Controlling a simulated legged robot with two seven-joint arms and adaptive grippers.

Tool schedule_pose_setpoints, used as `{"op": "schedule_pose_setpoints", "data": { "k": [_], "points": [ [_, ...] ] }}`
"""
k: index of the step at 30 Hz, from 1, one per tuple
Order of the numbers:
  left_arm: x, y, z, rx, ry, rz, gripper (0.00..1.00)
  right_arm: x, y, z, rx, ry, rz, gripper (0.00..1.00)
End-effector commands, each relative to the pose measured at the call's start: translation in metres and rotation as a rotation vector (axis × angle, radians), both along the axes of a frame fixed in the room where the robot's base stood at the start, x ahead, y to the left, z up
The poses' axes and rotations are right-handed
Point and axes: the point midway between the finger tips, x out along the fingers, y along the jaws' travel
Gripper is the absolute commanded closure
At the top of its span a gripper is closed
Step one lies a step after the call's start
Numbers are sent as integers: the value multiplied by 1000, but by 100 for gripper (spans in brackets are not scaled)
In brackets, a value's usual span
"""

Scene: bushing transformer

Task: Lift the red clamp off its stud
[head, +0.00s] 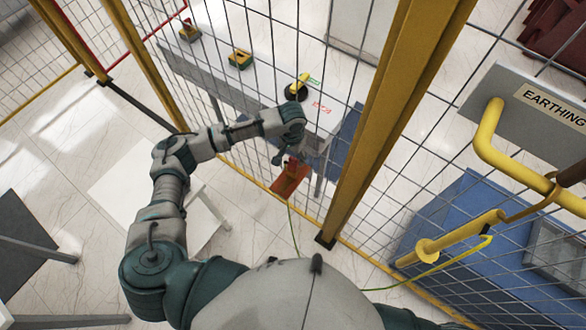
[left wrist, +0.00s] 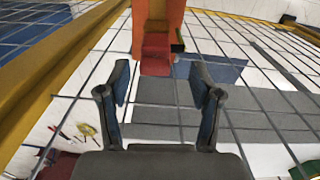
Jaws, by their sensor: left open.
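The red clamp (head: 290,178) hangs at the yellow-framed mesh fence, with a thin green cable running down from it. In the left wrist view the red and orange clamp (left wrist: 157,45) is at top centre, ahead of the fingers. My left gripper (head: 284,152) is just above the clamp in the head view. In the left wrist view my left gripper (left wrist: 160,88) is open, its two dark fingers apart with nothing between them. The clamp appears beyond the fingertips and not gripped. The stud cannot be made out. My right gripper is not in view.
The mesh fence with a yellow post (head: 385,110) stands close to my left arm. Behind it a grey table (head: 225,82) holds several small items. An "EARTHING" sign (head: 545,105) and yellow poles (head: 450,238) are at right.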

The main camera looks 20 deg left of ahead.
Motion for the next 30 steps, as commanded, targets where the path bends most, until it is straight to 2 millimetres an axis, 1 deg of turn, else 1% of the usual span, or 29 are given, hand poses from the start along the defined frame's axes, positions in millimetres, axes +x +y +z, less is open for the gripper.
{"op": "schedule_pose_setpoints", "data": {
  "k": [4, 7, 10, 16, 17, 18, 20, 21, 23, 24, 30],
  "points": [
    [-8, -3, -24, 1, 4, -1, 35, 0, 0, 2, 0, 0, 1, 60],
    [-7, -3, -38, 2, 3, 0, 35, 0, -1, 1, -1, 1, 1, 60],
    [-7, -3, -44, 1, 2, -1, 35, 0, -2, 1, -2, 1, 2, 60],
    [-7, -3, -45, 0, 1, -1, 35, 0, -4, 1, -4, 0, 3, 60],
    [-7, -3, -45, 0, 1, -1, 40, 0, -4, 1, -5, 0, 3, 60],
    [-7, -3, -45, 0, 1, -1, 50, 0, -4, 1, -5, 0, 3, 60],
    [-7, -3, -45, 0, 1, -1, 65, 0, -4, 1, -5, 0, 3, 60],
    [-7, -3, -44, 0, 1, -1, 75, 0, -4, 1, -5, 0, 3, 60],
    [-7, -3, -45, 0, 1, -1, 90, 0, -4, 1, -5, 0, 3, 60],
    [-7, -3, -45, 1, 2, -1, 100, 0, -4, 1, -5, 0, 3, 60],
    [-6, -3, -44, 0, 0, -1, 100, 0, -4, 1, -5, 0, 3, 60]
  ]
}}
